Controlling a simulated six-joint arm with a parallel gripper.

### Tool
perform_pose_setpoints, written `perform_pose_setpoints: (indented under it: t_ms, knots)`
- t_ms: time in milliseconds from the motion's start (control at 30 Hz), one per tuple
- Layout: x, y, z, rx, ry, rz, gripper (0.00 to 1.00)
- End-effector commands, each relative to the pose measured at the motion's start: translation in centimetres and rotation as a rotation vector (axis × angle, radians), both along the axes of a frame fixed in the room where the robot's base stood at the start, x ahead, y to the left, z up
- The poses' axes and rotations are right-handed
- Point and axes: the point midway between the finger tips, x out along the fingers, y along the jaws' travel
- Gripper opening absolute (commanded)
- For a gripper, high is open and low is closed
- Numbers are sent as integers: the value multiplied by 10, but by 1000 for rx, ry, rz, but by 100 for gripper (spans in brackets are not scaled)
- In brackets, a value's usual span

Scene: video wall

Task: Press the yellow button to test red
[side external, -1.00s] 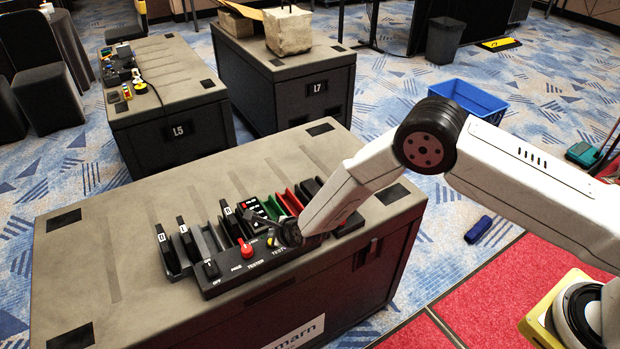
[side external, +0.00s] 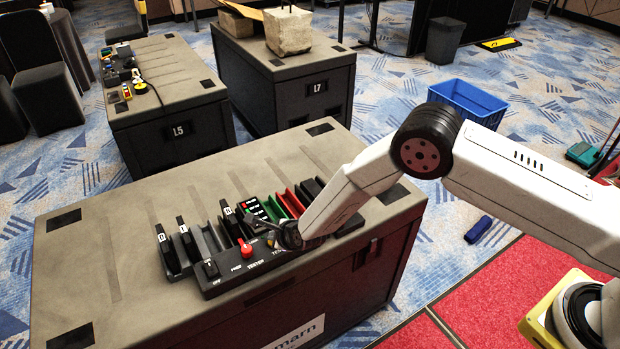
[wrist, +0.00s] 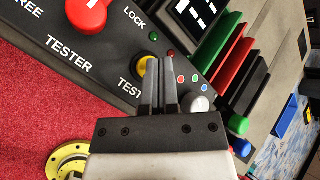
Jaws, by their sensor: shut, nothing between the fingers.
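The yellow button (wrist: 148,72) is on the sloped black panel (wrist: 112,38), close to white lettering that starts "TEST". In the wrist view my gripper (wrist: 159,60) is shut and empty, and its fingers cover the button's right part. I cannot tell whether they touch it.
A red knob (wrist: 88,12) sticks up left of the button. A white knob (wrist: 199,104), a green button (wrist: 239,124) and a blue button (wrist: 241,147) lie to the right. Black upright cards (side external: 188,238) stand left on the grey case (side external: 110,255). Its left top is mostly clear.

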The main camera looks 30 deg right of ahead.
Motion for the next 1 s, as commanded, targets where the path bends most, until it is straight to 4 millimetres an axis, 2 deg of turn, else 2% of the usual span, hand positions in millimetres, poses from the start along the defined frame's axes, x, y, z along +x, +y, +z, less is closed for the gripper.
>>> perform_pose_setpoints:
  t_ms: [1000]
  knots:
    - [0, 0, -8, 0, 0, 0, 0]
